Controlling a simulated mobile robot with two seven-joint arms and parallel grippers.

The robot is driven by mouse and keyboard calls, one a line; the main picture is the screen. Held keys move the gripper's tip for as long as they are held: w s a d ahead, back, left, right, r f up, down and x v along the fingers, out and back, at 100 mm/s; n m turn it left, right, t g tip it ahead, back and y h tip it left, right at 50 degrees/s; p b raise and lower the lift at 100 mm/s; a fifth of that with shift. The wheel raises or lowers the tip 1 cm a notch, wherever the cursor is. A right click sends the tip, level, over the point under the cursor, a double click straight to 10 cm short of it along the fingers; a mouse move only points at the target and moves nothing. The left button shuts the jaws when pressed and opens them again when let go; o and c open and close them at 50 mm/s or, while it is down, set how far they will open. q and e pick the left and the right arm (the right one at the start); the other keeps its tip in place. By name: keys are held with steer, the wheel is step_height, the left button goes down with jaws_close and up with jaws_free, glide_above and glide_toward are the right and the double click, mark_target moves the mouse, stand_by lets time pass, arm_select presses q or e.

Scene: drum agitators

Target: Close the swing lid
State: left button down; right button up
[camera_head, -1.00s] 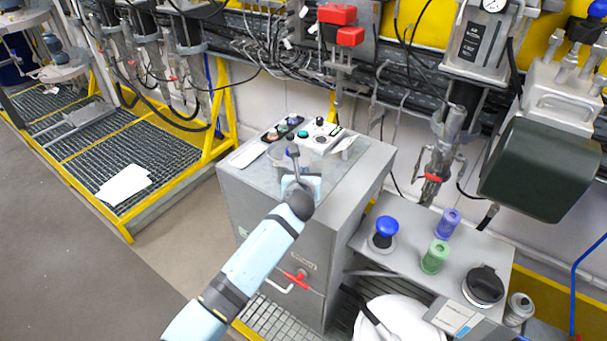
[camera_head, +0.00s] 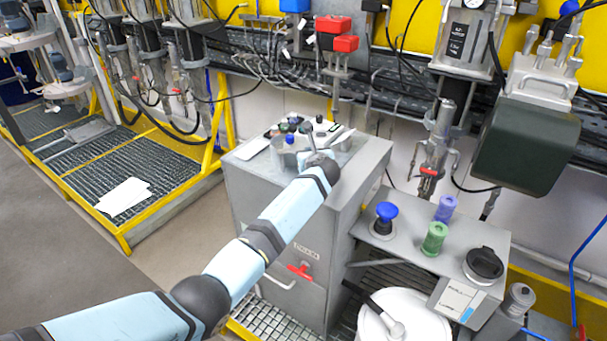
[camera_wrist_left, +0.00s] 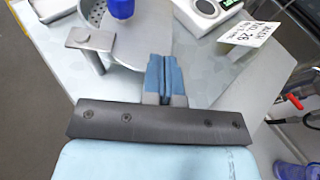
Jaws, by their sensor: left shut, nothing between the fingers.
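The swing lid (camera_wrist_left: 152,40) is a grey round plate with a blue knob (camera_wrist_left: 122,8), at the top of the left wrist view. A perforated grey surface (camera_wrist_left: 96,12) shows beside it, so the opening looks partly uncovered. A metal pivot post (camera_wrist_left: 90,42) stands to the left. In the head view, the blue knob (camera_head: 290,138) shows on top of the grey cabinet (camera_head: 245,205). My left gripper (camera_wrist_left: 166,62) is shut and empty, its blue fingertips close beside the lid's edge; I cannot tell whether they touch. My right gripper is not in view.
A control panel (camera_head: 318,130) with knobs sits at the cabinet's back, and a white label card (camera_wrist_left: 246,36) stands right of the lid. A side shelf (camera_head: 410,240) holds blue, green and purple parts. Cables and pipes run behind.

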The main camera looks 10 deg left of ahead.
mark_target(296, 142)
arm_select(q)
steer(key=shift+w, duration=0.75)
steer(key=shift+w+a, duration=0.15)
steer(key=shift+w, duration=0.5)
steer(key=shift+w+a+f+b, duration=0.2)
steer(key=shift+w+b, duration=0.1)
steer(key=shift+w, duration=0.3)
steer(key=shift+w+a+r, duration=0.15)
steer(key=shift+w+a, duration=0.1)
steer(key=shift+w, duration=0.35)
